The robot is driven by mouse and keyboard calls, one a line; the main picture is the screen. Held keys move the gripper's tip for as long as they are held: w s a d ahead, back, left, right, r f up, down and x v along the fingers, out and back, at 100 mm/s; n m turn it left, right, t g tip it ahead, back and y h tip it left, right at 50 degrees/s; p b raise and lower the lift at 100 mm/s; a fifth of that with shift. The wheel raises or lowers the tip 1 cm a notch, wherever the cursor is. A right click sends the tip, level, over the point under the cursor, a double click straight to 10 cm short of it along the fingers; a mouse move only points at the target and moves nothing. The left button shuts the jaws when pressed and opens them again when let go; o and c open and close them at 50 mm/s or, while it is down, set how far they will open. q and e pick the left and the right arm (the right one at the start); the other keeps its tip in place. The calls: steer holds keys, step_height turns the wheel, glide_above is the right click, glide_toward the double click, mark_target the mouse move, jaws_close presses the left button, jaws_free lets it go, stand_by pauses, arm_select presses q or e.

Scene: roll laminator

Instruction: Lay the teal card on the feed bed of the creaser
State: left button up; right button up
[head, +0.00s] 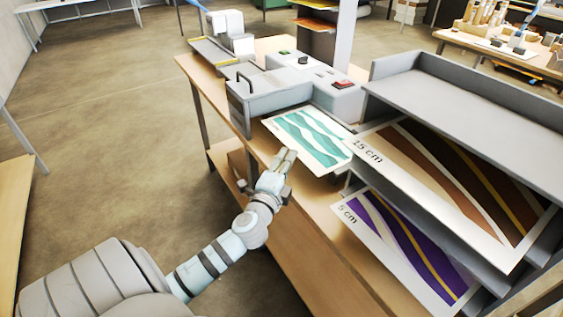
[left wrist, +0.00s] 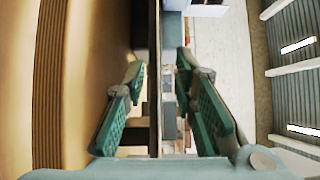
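The teal card (head: 318,143), white with teal waves, lies flat or nearly flat at the bench's front edge, in front of a grey machine (head: 290,85) with a handle and a red switch. My left gripper (head: 287,155) is at the card's near edge. In the left wrist view its two green-padded fingers (left wrist: 160,75) stand apart, with a thin dark edge (left wrist: 153,40), apparently the card seen edge-on, between them and a gap on both sides. A second machine (head: 229,38) with a flat grey bed (head: 209,52) stands farther back. Neither machine is labelled as the creaser. My right gripper is out of view.
A grey rack (head: 465,105) on the right holds a brown striped sheet (head: 440,180) marked 15 cm and a purple one (head: 405,245) marked 5 cm, both jutting forward. The wooden bench (head: 205,78) has bare strips near its left edge. Floor is open to the left.

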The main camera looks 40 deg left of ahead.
arm_select(q)
steer(key=v, duration=0.5)
